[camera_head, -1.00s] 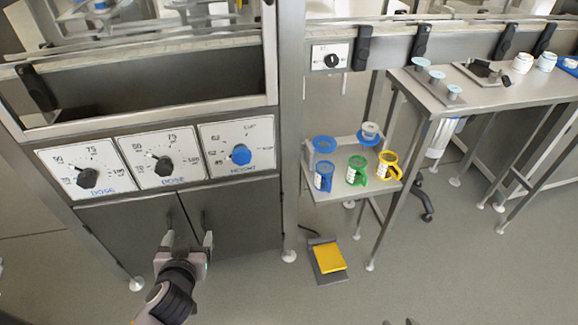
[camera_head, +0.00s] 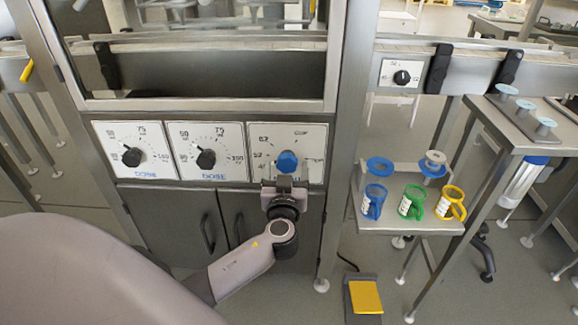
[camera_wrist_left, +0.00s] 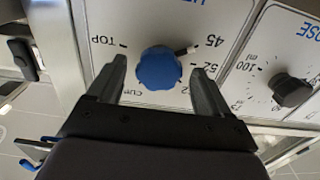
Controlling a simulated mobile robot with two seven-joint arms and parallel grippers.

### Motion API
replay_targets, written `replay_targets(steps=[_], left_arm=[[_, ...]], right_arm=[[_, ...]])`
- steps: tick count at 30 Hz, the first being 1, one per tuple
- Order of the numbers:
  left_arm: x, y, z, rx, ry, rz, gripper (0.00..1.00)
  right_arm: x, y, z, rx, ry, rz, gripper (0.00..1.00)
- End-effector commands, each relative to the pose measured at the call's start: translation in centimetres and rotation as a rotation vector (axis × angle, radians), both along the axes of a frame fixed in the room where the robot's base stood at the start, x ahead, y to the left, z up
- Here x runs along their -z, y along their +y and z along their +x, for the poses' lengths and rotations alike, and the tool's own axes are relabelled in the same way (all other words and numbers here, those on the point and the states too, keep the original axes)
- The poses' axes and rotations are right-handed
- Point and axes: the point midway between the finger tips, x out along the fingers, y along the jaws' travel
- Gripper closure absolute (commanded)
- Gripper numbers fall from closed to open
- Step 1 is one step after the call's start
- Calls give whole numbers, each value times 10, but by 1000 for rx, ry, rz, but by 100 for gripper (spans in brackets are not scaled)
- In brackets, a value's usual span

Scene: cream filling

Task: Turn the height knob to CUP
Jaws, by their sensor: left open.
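The height knob (camera_head: 287,162) is a blue knob on a white dial plate (camera_head: 312,140), the rightmost of three plates on the cabinet front. It also shows in the left wrist view (camera_wrist_left: 158,69). There the marks 45, 52, CUP and TOP are readable, and the knob's small pointer (camera_wrist_left: 186,50) points toward 45. My left gripper (camera_head: 285,182) is open in front of the knob, just below it in the head view. In the left wrist view its two fingers (camera_wrist_left: 158,78) flank the knob with gaps on both sides; contact is not visible. My right gripper is out of view.
Two black dose knobs (camera_head: 132,157) (camera_head: 206,159) sit left of the height dial, with cabinet doors (camera_head: 185,222) below. A steel post (camera_head: 341,150) stands to the right, then a shelf (camera_head: 400,222) with several coloured cups. A yellow pedal (camera_head: 365,296) lies on the floor.

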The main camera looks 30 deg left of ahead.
Motion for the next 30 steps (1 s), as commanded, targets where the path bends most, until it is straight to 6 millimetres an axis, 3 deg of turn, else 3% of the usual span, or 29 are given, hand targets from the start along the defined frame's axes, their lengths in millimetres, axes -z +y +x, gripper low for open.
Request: replay_targets(steps=[6, 16, 21, 30], left_arm=[[0, 9, 16, 1, 1, 0, 21], [1, 11, 18, 2, 2, -1, 21], [1, 11, 18, 1, 2, -1, 74], [2, 11, 18, 2, 7, 4, 74]], right_arm=[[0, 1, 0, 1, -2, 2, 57], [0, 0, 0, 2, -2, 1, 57], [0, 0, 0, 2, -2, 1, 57], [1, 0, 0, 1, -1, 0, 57]])
